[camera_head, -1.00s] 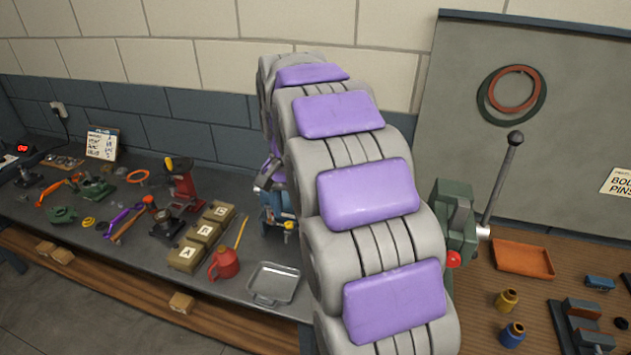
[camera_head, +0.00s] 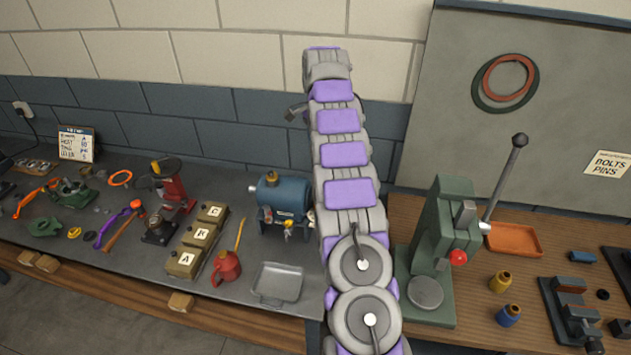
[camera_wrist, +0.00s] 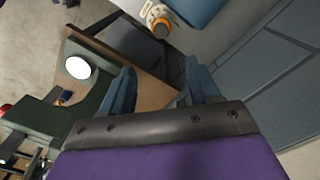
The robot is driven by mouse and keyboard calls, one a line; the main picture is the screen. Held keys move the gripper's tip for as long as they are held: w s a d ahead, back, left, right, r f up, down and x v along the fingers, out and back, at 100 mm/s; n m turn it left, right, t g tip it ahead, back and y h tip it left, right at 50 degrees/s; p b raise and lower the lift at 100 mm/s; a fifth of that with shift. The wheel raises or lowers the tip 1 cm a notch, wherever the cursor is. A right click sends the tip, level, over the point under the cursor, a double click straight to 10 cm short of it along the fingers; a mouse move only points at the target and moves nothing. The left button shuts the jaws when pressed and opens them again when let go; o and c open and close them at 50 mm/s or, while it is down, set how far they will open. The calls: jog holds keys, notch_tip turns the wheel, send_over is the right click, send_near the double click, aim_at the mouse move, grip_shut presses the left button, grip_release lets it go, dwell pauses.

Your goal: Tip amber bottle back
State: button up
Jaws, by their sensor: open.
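A small amber bottle (camera_head: 289,230) with a pale collar sits low on the front of the blue casing (camera_head: 284,194) on the grey bench. It also shows in the wrist view (camera_wrist: 159,19), at the top edge beside the blue casing (camera_wrist: 200,8); its tilt is hard to tell. My gripper (camera_wrist: 157,84) is open and empty, its two blue-grey fingers apart. The bottle lies beyond the fingertips, not between them. In the head view my gripper (camera_head: 297,111) is mostly hidden behind my arm, with one dark part poking out left, above the casing.
A green press (camera_head: 438,240) with a long lever stands right of my arm. A metal tray (camera_head: 277,283), red oil can (camera_head: 226,267) and lettered boxes (camera_head: 199,238) lie left. A yellow bottle (camera_head: 501,282) and blue bottle (camera_head: 508,316) stand on the wooden bench. The wall is close behind.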

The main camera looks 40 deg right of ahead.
jog(key=f+b, duration=0.2)
jog(key=f, duration=0.6)
jog(key=f+b, duration=0.2)
jog(key=f, duration=0.7)
jog(key=shift+d+f, duration=0.2)
jog(key=shift+f, duration=0.05)
grip_shut()
dwell(0.3)
